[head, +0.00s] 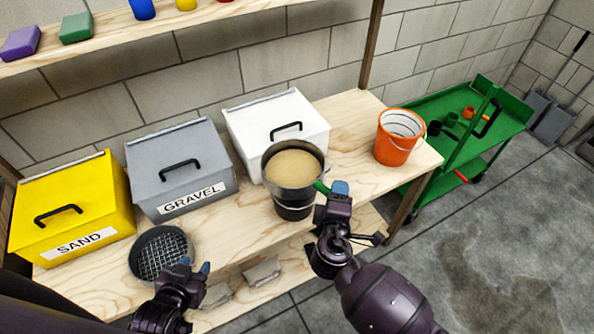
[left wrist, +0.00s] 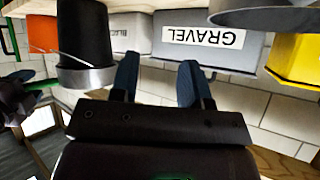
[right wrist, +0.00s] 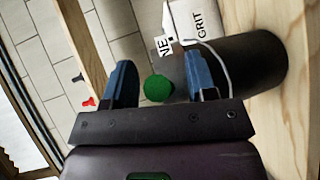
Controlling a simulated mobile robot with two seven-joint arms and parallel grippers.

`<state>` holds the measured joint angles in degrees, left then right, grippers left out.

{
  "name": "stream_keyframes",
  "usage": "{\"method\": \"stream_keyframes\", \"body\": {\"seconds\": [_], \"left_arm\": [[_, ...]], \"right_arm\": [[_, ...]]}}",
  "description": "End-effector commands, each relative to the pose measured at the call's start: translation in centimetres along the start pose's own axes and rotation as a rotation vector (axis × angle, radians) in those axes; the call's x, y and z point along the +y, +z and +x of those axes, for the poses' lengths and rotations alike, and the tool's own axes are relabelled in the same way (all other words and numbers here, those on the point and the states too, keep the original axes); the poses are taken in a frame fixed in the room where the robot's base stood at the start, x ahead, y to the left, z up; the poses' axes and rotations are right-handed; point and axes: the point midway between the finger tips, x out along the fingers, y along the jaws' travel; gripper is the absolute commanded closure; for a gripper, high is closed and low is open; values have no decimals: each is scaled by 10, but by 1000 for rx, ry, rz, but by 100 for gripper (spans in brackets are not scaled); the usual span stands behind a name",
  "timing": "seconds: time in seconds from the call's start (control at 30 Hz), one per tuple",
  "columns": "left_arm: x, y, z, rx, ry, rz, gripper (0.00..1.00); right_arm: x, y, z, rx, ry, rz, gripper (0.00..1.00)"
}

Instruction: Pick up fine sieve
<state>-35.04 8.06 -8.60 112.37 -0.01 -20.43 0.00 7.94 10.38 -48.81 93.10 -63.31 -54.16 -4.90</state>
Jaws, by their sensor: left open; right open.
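A round metal sieve with a tan surface (head: 293,166), which looks like the fine sieve, sits on top of a black bucket (head: 294,207) on the workbench. Its green handle (head: 321,187) points toward my right gripper (head: 332,193). In the right wrist view the green handle end (right wrist: 158,88) shows between the open fingers; whether they touch it I cannot tell. A coarse-mesh sieve (head: 160,254) lies at the bench's front left. My left gripper (head: 195,267) is open and empty beside it. The metal rim (left wrist: 86,77) on the bucket also shows in the left wrist view.
A yellow SAND box (head: 70,205), a grey GRAVEL box (head: 182,165) and a white box (head: 275,122) stand behind on the bench. An orange bucket (head: 397,138) stands at the bench's right end. A green cart (head: 460,140) is further right. The bench (head: 352,130) is bare right of the white box.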

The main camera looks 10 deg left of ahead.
Motion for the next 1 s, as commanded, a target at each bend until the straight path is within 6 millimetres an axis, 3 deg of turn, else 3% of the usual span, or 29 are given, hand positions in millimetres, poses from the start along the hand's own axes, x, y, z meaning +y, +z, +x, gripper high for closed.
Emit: {"method": "stream_keyframes", "body": {"seconds": [0.37,0.7,1.0], "left_arm": [[0,3,-1,-6,-1,0,57],[0,-1,-2,0,-1,0,57],[0,-1,-2,1,-1,0,57]], "right_arm": [[0,0,10,1,-1,1,48],[-1,0,9,1,-1,0,100],[3,-1,9,2,0,3,100]]}}
